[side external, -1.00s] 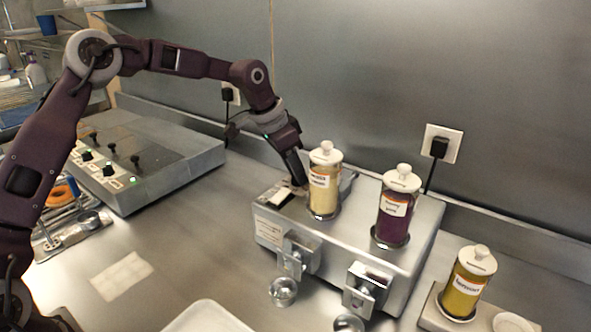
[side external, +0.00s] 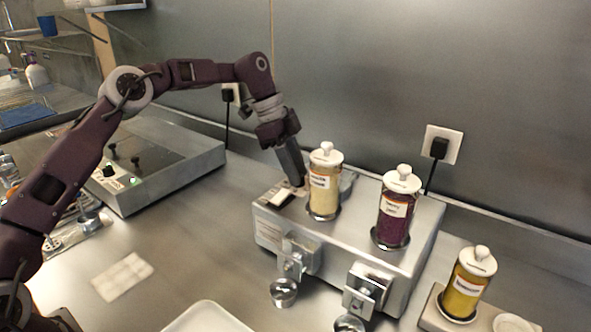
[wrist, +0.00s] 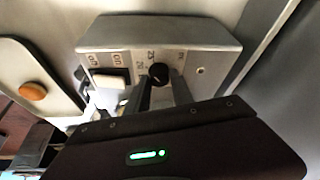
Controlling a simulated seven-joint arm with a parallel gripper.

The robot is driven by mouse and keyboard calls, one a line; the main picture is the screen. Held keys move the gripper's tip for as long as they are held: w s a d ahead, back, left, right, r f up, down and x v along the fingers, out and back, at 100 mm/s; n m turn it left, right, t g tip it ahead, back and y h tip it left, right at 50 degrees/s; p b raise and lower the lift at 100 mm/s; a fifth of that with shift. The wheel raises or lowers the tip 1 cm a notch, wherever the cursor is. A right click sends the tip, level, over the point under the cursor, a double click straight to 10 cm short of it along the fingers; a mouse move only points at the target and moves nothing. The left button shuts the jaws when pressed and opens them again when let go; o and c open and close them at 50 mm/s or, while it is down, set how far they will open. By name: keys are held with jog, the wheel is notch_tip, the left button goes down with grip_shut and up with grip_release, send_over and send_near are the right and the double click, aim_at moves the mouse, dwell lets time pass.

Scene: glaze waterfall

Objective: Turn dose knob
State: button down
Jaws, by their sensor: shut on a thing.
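The dose knob (wrist: 158,72) is a small black knob on the metal dispenser's panel. My gripper (wrist: 162,86) is shut on the knob, a finger at each side. In the side external view my gripper (side external: 301,186) reaches down at the dispenser's (side external: 262,222) back left, beside the jar of pale yellow powder (side external: 324,188). The knob cannot be made out there.
A white switch (wrist: 108,76) sits left of the knob. A jar of purple contents (side external: 394,215) stands on the dispenser; a yellow jar (side external: 464,290) stands to its right. Small metal cups (side external: 284,293) are in front. A control box (side external: 165,160) is at the left.

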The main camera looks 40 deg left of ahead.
jog(key=shift+w+m+g, duration=0.1)
jog(key=shift+m+g, duration=0.4)
jog(key=shift+m, duration=1.1)
jog(key=c, duration=1.1)
grip_release()
